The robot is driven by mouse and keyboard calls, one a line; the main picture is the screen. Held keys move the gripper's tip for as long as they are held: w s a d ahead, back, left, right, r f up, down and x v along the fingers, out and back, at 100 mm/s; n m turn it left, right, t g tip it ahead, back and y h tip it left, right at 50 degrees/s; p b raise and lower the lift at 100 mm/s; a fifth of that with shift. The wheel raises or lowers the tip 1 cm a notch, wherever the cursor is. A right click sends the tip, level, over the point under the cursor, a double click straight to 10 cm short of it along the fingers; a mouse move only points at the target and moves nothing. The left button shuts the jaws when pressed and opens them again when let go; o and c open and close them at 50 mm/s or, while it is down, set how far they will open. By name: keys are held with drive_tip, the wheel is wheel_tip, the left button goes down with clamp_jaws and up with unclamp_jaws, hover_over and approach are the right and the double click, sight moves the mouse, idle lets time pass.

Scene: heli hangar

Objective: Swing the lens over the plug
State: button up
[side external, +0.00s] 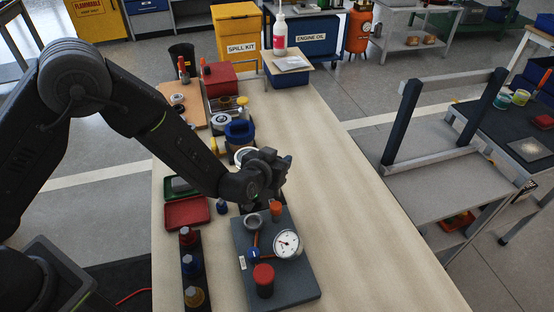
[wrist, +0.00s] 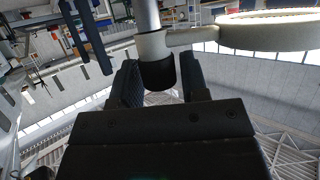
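The lens shows as a pale ring (wrist: 270,32) at the upper right of the wrist view, joined by a short arm to a white collar (wrist: 153,45) on a grey post. It also shows in the side view as a white ring (side external: 243,155) just left of my gripper (side external: 277,172). In the wrist view, my gripper's (wrist: 163,88) fingers straddle a black cylindrical grip (wrist: 159,73) below the collar. I cannot tell whether they press on it. I cannot make out which part is the plug; an orange-topped piece (side external: 276,208) stands near my gripper.
A grey plate (side external: 305,282) holds a round gauge (side external: 288,243), a red-capped cylinder (side external: 264,276) and a small grey cup (side external: 253,220). The bench (side external: 350,190) is clear on the right.

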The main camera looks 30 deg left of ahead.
drive_tip(key=shift+o, duration=1.3)
drive_tip(key=shift+s, duration=0.1)
drive_tip(key=v, duration=1.3)
drive_tip(key=shift+s+r, duration=0.2)
drive_tip(key=shift+s, duration=0.05)
drive_tip(key=shift+r, duration=0.1)
drive_tip(key=s+a+r+g+h, duration=0.1)
drive_tip(key=a+r+g+h, duration=0.15)
drive_tip(key=r, duration=0.35)
drive_tip(key=s+a+r+g+h, duration=0.1)
drive_tip(key=s+a+r, duration=0.15)
drive_tip(key=r, duration=0.35)
drive_tip(key=s+a+r+g+y, duration=0.1)
drive_tip(key=s+a+r+g, duration=0.1)
drive_tip(key=s+a, duration=0.4)
drive_tip(key=s+a+r+g+y, duration=0.2)
drive_tip(key=s+a, duration=0.5)
drive_tip(key=s, duration=0.2)
drive_tip(key=shift+s+a+r, duration=0.2)
drive_tip(key=shift+r, duration=0.2)
